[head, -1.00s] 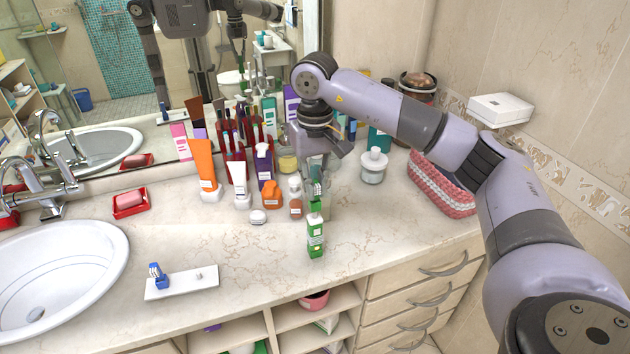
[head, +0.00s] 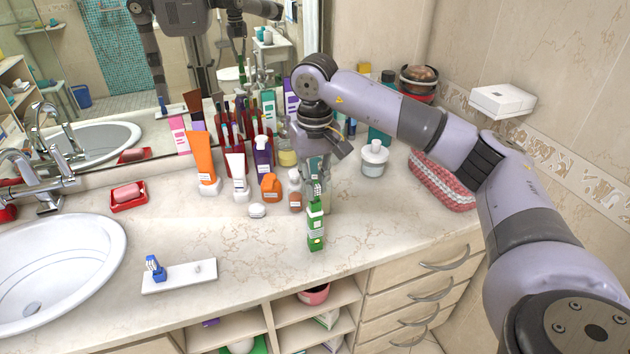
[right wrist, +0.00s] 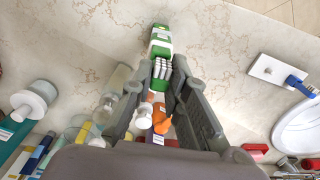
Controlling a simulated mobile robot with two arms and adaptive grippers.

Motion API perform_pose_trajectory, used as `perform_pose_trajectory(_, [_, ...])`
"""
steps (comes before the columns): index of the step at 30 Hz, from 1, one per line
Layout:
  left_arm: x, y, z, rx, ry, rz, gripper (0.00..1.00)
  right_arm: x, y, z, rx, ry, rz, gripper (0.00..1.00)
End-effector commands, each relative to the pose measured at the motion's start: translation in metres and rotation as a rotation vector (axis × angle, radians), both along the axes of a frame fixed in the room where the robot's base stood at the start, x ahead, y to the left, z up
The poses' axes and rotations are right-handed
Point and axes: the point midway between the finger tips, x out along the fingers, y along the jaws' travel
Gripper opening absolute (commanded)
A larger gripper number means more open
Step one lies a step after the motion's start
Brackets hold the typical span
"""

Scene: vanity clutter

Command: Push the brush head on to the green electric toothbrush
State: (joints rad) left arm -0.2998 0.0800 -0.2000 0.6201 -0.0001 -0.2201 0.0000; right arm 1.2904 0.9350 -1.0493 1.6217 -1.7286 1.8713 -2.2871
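The green electric toothbrush (head: 316,236), a green and white handle, stands upright on the counter near its front edge. It also shows in the right wrist view (right wrist: 160,40), just beyond my fingertips. My right gripper (head: 317,186) points down over it. In the right wrist view, its fingers (right wrist: 163,78) are closed around a green brush head with white bristles (right wrist: 162,69). The brush head (head: 317,192) is in line with the handle's top and looks to touch it. How far it is seated I cannot tell. My left gripper is not in view.
A white holder (head: 178,278) with a blue brush head (head: 154,267) and a bare peg lies at the left by the sink (head: 60,262). Several tubes and bottles, including an orange bottle (head: 270,187), crowd behind my gripper. A pink basket (head: 440,182) is at the right.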

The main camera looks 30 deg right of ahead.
Motion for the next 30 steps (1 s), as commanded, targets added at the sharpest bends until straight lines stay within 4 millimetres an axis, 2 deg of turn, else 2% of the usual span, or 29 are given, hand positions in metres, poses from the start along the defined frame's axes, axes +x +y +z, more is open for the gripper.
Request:
perform_pose_trajectory(1, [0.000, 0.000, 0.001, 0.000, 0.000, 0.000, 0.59, 0.000, 0.000, 0.001, 0.000, -0.001, 0.000, 0.19])
perform_pose_trajectory(9, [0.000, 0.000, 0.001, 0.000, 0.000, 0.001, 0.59, 0.000, 0.000, 0.001, 0.001, -0.001, 0.000, 0.37])
perform_pose_trajectory(20, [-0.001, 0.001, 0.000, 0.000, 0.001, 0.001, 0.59, 0.001, 0.000, 0.004, 0.001, -0.002, 0.000, 0.37])
perform_pose_trajectory(23, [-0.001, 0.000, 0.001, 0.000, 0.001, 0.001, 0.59, 0.001, 0.000, 0.014, 0.001, -0.003, 0.000, 0.37])
perform_pose_trajectory(26, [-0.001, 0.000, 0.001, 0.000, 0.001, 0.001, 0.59, 0.001, 0.001, 0.032, 0.002, -0.005, 0.000, 0.37])
perform_pose_trajectory(30, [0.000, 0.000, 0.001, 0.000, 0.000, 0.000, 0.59, 0.001, 0.001, 0.066, 0.002, -0.006, 0.000, 0.37])
